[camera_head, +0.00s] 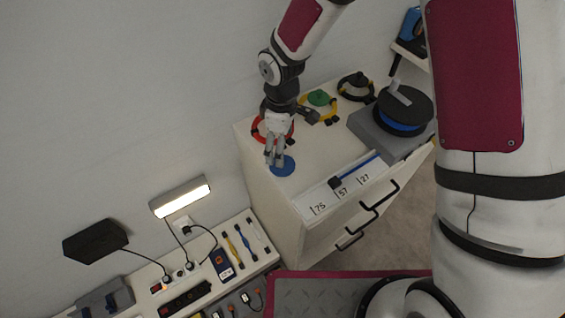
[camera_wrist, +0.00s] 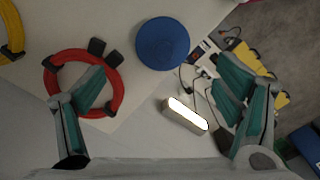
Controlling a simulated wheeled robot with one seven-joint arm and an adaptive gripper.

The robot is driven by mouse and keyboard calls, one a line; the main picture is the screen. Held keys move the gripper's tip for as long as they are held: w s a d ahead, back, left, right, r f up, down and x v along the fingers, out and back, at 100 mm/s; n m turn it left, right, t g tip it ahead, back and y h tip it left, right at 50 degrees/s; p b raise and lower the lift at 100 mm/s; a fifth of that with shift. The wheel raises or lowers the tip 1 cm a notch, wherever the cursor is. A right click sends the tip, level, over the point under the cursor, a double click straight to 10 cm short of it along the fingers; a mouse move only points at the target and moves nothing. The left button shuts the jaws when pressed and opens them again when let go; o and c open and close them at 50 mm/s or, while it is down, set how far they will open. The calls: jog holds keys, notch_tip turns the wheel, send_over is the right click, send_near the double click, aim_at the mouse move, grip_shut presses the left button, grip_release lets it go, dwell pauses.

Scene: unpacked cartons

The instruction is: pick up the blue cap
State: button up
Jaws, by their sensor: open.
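The blue cap (camera_head: 283,165) is a round blue disc near the front left corner of the white cabinet top. In the wrist view the blue cap (camera_wrist: 162,43) lies ahead of the fingers, near the cabinet edge, with nothing covering it. My gripper (camera_head: 275,160) hangs above the cabinet at the upper left side of the cap. In the wrist view my gripper (camera_wrist: 160,95) has its teal-padded fingers wide apart, with nothing between them. From these views I cannot tell the exact height of the fingers above the cap.
A red ring (camera_wrist: 115,105) lies beside the cap under the left finger. A yellow ring (camera_head: 318,116) with a green cap (camera_head: 318,97) and a black ring (camera_head: 356,88) lie farther back. A grey box with a black disc (camera_head: 404,108) stands right. A lamp (camera_head: 180,197) is on the wall.

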jog(key=shift+s+f, duration=0.2)
jog(key=shift+f, duration=3.3)
jog(key=c, duration=1)
